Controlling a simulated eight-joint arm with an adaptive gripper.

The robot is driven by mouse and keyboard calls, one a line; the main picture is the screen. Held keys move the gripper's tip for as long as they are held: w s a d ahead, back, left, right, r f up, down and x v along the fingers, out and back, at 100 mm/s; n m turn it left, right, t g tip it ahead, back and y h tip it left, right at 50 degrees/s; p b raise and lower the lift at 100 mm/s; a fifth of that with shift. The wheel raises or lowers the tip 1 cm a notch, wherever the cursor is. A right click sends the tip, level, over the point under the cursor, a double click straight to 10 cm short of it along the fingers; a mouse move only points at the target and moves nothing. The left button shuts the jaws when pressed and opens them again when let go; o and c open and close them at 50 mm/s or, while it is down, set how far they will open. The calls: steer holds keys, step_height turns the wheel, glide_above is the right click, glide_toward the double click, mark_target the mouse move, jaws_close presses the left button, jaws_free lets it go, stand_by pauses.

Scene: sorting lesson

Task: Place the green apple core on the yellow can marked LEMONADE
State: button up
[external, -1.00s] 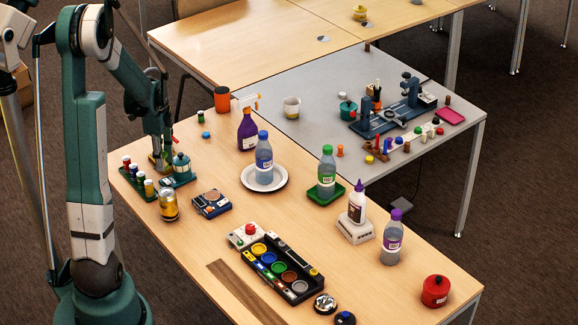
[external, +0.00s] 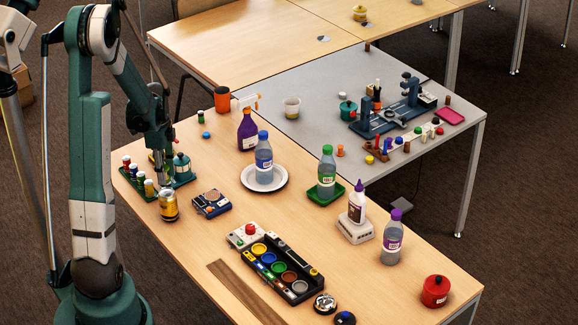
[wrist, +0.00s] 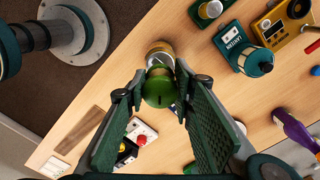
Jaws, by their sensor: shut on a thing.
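The yellow can (external: 168,205) stands upright on the wooden table at the left in the external view; its lettering is too small to read. In the wrist view a yellow can with a silvery end (wrist: 160,48) shows just beyond my fingertips. My gripper (wrist: 152,98) is shut on a green rounded piece (wrist: 158,90), which I take for the apple core. The green piece overlaps the can in this view, and I cannot tell whether they touch. In the external view my gripper (external: 158,168) is behind and above the can, and the held piece is not clear.
A blue scale (external: 211,203) is right of the can. The purple spray bottle (external: 247,130) and plated blue-capped bottle (external: 263,155) stand farther right. Bare table lies in front of the can.

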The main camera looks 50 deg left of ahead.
mark_target(166, 192)
steer(key=shift+f, duration=0.15)
steer(key=shift+f, duration=2.05)
steer(key=shift+f+b, duration=0.15)
steer(key=shift+b, duration=0.2)
steer(key=o, duration=0.9)
steer(key=shift+c, duration=0.2)
steer(key=shift+r+p, duration=0.7)
steer(key=shift+r, duration=5.45)
